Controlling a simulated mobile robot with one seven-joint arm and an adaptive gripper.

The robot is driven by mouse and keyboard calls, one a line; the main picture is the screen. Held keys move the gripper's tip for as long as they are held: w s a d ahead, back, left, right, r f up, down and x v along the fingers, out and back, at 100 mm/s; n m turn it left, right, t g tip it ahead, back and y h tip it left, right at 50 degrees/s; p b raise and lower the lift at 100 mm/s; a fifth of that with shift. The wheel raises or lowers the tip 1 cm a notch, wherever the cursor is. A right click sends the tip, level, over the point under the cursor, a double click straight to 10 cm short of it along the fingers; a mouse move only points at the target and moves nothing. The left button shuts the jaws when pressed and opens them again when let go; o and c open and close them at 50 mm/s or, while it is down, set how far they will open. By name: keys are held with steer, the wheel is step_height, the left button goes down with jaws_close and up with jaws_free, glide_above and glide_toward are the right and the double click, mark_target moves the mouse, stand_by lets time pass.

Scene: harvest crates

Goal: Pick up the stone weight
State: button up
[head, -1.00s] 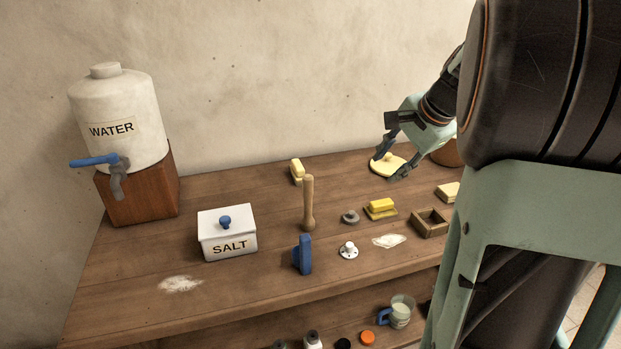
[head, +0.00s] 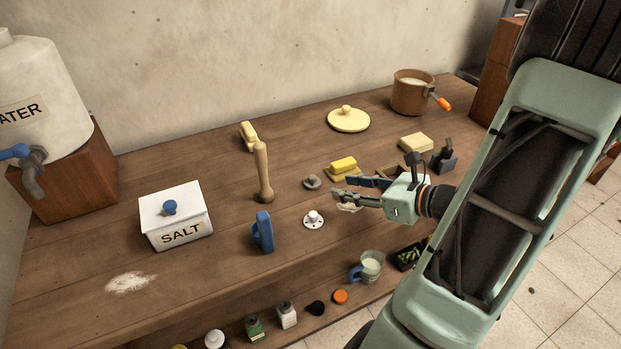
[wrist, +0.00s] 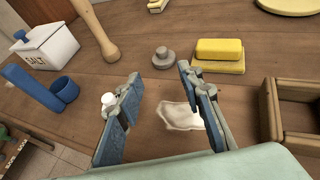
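The stone weight (head: 312,182) is a small grey round piece with a knob on top, standing on the wooden table between the wooden pestle and the yellow butter block. It also shows in the wrist view (wrist: 163,58), just beyond my fingertips and between their lines. My gripper (head: 340,188) is open and empty, low over the table to the right of the weight, with its fingers pointing left towards it.
The butter block (head: 343,165) on its board stands close to the right of the weight. The pestle (head: 263,172) stands to its left, and a white knobbed disc (head: 313,219) lies in front. The wooden box (wrist: 290,115) is right of my fingers.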

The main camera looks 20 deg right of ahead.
mark_target(315, 178)
steer(key=x, duration=0.4)
steer(key=shift+w+a+f, duration=0.15)
steer(key=shift+w, duration=0.2)
steer(key=shift+w+r+b+x, duration=0.15)
steer(key=shift+r+b+x, duration=0.05)
steer(key=shift+x, duration=1.25)
steer(key=shift+w+r+b+x, duration=0.1)
steer(key=shift+r+b+x, duration=0.1)
steer(key=shift+x, duration=1.25)
jaws_close()
